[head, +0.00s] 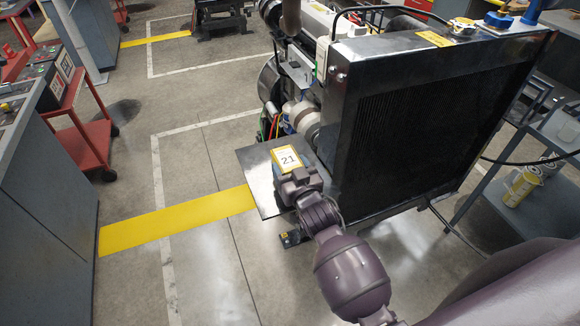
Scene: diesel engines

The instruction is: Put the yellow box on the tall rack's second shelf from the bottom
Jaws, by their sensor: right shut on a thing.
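The yellow box (287,159) has a white label marked 21. My right gripper (295,179) is shut on it, with the arm reaching in from the lower right. The box shows over a flat grey plate at the foot of the engine; I cannot tell whether it touches the plate. The fingertips are partly hidden by the wrist. A grey shelf unit (475,194) stands at the right edge, only partly in view; I cannot tell whether it is the tall rack. My left gripper is not in view.
A large black radiator (425,120) on a diesel engine stands just right of the box. Yellow and white containers (522,186) stand on the grey shelf unit. A grey cabinet (50,200) and a red cart (80,135) are at left. The floor between is clear.

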